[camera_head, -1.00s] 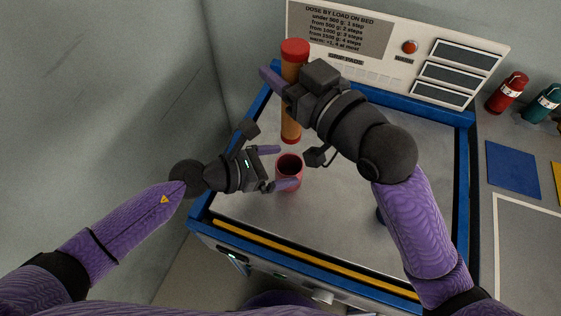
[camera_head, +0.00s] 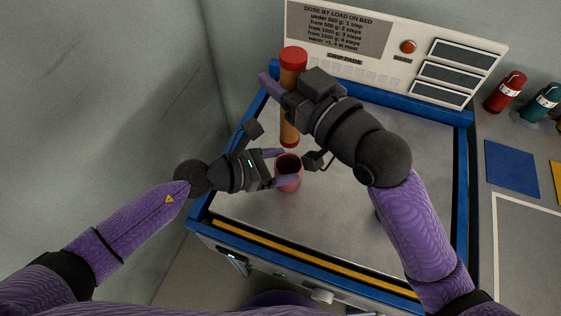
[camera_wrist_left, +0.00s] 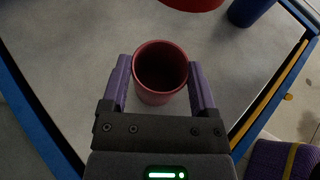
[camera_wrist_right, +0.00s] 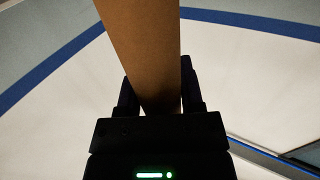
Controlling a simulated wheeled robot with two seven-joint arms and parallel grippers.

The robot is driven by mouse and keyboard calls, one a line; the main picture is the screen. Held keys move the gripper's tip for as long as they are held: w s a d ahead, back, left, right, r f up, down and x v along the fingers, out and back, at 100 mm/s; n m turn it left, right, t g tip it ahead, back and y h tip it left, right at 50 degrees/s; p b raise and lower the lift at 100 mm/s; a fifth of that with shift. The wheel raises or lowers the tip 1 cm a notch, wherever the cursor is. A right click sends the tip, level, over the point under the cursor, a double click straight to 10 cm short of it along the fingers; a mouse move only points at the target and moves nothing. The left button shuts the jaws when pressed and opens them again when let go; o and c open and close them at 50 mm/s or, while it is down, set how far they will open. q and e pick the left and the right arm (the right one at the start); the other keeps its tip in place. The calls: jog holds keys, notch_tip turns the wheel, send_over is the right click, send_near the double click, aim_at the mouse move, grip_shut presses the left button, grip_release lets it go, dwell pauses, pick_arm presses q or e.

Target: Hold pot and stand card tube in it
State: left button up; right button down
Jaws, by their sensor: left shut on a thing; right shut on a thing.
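The small red pot (camera_head: 288,166) stands upright on the grey bed, its open mouth facing up and looking empty. My left gripper (camera_head: 281,167) is shut on it, one finger on each side, as the left wrist view also shows the pot (camera_wrist_left: 161,70). The brown card tube (camera_head: 290,116) with red ends is upright in my right gripper (camera_head: 286,93), which is shut around its middle. The tube's brown side fills the top of the right wrist view (camera_wrist_right: 145,45). Its lower red end is just behind the pot in the head view and appears outside it.
The bed (camera_head: 330,225) has a raised blue rim (camera_head: 400,103). A control panel (camera_head: 400,45) stands behind. Red (camera_head: 506,92) and teal (camera_head: 541,102) bottles are at right. A blue cylinder (camera_wrist_left: 250,10) stands on the bed, mostly hidden by my right arm in the head view.

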aim_at(284, 128)
jog(key=shift+f, duration=5.3)
jog(key=shift+c, duration=0.7)
grip_release()
jog(key=v, duration=1.2)
pick_arm(q)
jog(key=o, duration=1.1)
jog(key=shift+o, duration=0.2)
